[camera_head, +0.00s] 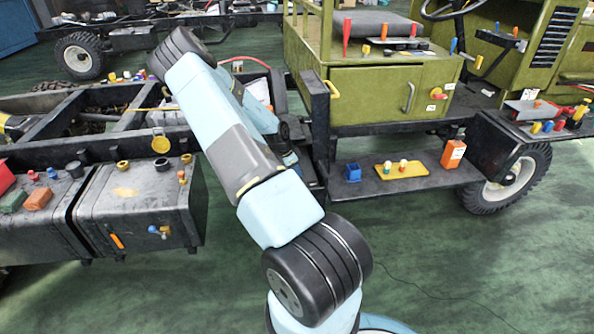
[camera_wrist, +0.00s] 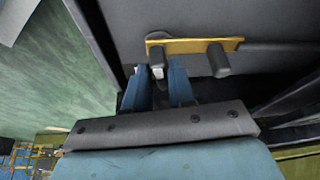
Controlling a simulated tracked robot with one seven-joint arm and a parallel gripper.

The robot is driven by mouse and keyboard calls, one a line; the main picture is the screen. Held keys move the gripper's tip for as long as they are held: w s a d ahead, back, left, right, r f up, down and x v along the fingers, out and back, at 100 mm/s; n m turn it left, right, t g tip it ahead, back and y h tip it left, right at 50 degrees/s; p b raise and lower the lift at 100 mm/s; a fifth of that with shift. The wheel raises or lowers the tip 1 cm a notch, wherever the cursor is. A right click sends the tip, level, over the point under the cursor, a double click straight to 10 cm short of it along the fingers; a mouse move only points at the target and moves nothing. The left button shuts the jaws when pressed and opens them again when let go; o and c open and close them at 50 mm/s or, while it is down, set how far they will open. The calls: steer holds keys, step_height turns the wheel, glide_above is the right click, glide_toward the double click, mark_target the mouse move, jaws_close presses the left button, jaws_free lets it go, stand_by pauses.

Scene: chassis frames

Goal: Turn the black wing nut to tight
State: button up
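In the wrist view a brass-coloured strip (camera_wrist: 190,45) runs across a dark panel. Two dark stubby pieces stand on it, a left one (camera_wrist: 157,52) with a pale end and a right one (camera_wrist: 217,60). I cannot tell which of them is the black wing nut. My gripper (camera_wrist: 159,68) has its two blue fingers apart, one on each side of the left piece's pale end. Contact is not clear. The right piece is outside the fingers. In the head view my arm hides the gripper and these parts.
A black side step (camera_head: 350,188) carries a blue holder (camera_head: 353,171), a yellow tray (camera_head: 401,171) and an orange box (camera_head: 453,154). The olive cab (camera_head: 372,95) stands above it. A dark tank (camera_head: 135,205) is at left. Green floor is open in front.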

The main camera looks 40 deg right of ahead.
steer(key=o, duration=0.3)
steer(key=v, duration=1.3)
steer(key=shift+w+a+r, duration=0.1)
steer(key=shift+a+r, duration=0.15)
steer(key=shift+a, duration=0.05)
